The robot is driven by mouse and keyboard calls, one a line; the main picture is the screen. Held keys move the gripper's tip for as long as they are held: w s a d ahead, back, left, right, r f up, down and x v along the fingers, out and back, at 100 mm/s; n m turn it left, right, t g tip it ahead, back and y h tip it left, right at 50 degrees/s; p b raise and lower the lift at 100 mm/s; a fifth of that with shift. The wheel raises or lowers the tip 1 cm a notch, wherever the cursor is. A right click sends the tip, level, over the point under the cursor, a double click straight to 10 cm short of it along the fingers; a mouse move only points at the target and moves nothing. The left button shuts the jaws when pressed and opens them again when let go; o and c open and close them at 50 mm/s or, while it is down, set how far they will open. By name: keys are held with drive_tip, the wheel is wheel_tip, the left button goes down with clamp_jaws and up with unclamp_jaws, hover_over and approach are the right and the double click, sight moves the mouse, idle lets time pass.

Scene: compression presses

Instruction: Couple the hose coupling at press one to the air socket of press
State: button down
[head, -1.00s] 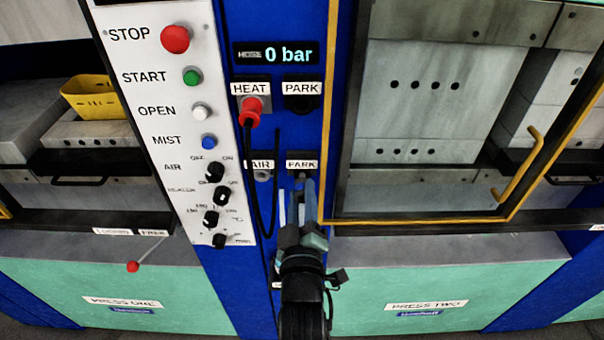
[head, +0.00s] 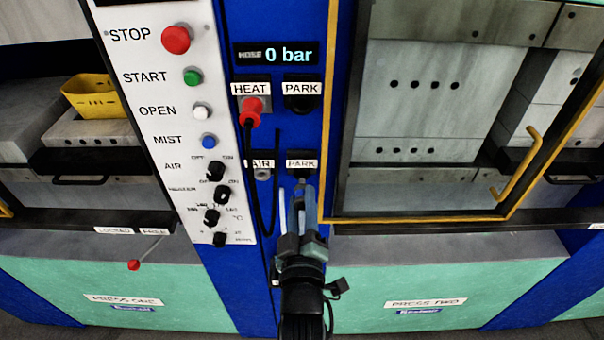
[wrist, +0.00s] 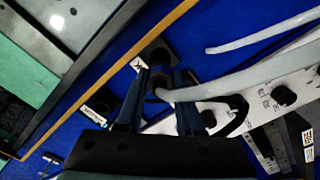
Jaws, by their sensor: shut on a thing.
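My gripper (head: 302,212) is in front of the blue column, just below the lower PARK holder (head: 302,172). It is shut on the hose coupling (wrist: 158,82), a dark piece between the fingers in the wrist view; the fingers mostly hide it in the head view. A pale hose (wrist: 240,82) runs from the coupling, and a length of it shows left of the fingers in the head view (head: 282,212). The air socket (head: 262,174), a grey round fitting under the AIR label, is left of the PARK holder and empty.
A red plug (head: 251,112) sits in the HEAT socket, and its black cable (head: 248,180) hangs in front of the column, close to the air socket. The white control panel (head: 180,90) is left. Press two's yellow-edged door (head: 535,150) is right. The display reads 0 bar.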

sight(302, 214)
drive_tip(key=shift+s+p, duration=0.5)
drive_tip(key=shift+s, duration=1.55)
